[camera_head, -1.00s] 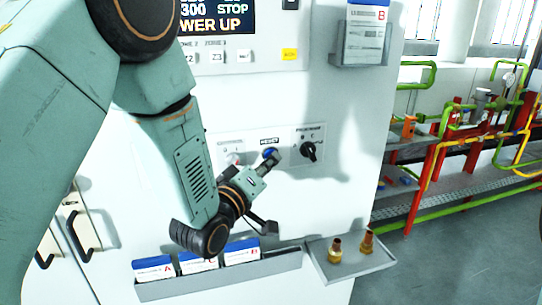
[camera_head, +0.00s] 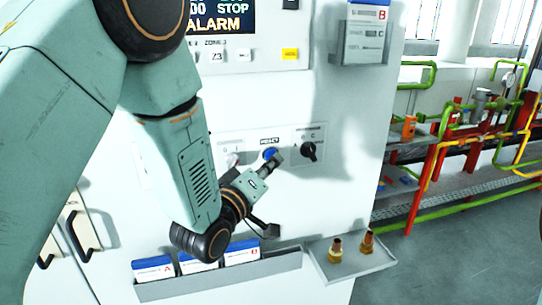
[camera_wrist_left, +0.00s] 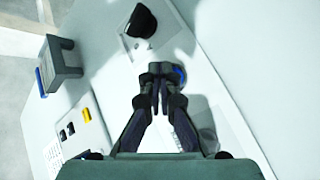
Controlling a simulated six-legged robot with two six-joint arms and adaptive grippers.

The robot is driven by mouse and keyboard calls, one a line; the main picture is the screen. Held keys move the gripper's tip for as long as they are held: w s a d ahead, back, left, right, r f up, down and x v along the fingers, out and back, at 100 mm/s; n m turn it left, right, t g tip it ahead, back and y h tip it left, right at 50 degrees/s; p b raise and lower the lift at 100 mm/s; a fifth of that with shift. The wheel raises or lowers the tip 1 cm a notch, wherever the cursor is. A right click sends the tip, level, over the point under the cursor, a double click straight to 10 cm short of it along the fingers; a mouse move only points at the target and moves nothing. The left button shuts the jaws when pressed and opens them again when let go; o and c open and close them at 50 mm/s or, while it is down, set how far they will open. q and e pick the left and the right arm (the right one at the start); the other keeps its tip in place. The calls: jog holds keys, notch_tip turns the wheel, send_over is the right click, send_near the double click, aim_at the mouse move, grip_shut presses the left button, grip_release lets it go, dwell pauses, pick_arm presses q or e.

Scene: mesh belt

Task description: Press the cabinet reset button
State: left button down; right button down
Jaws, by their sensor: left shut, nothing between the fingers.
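The blue reset button (camera_head: 270,153) is on the white cabinet front (camera_head: 350,120), under a small RESET label. My left gripper (camera_head: 276,161) is shut and empty, its fingertips just below and right of the button. In the left wrist view the shut fingertips (camera_wrist_left: 160,72) partly cover the blue button (camera_wrist_left: 181,76). I cannot tell whether they touch it. The cabinet display (camera_head: 218,18) reads ALARM in orange and STOP. My right gripper is not in view.
A black rotary knob (camera_head: 309,150) is right of the button. A tray (camera_head: 352,265) with two brass fittings and a card rack (camera_head: 220,275) jut out below. A document holder (camera_head: 362,45) is above right. Pipes and red racks stand farther right.

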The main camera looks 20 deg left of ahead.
pick_arm(q)
jog(key=shift+s+d, duration=0.2)
jog(key=shift+s, duration=0.1)
jog(key=s+d, duration=0.1)
jog(key=s, duration=0.1)
jog(key=s+d+p, duration=0.1)
jog(key=s, duration=0.1)
jog(key=shift+d, duration=0.4)
dwell(0.3)
dwell(0.3)
